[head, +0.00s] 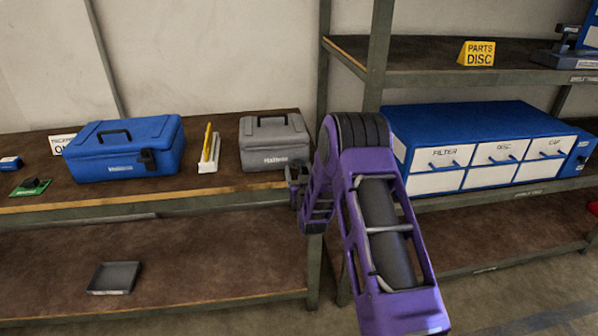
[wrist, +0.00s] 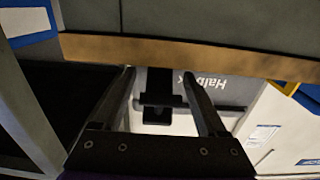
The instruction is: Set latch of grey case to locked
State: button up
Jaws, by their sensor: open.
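The grey case (head: 262,157) stands closed on the upper shelf in the head view, with a dark handle on its lid. My gripper (head: 294,178) is at its front right corner and covers the latch area there. In the wrist view the grey case (wrist: 238,90) shows its lettering right of my gripper (wrist: 160,76), which is open. A black latch (wrist: 158,98) shows between the two fingers. I cannot see the fingers touching it, and cannot tell whether it is locked.
A blue case (head: 120,160) with a black latch and a pale holder (head: 208,166) with a yellow item stand left of the grey case. A blue drawer cabinet (head: 470,125) is to the right, beyond the shelf post. A grey tray (head: 114,278) lies on the lower shelf.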

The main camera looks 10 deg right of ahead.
grip_shut()
dwell(0.4)
dwell(1.0)
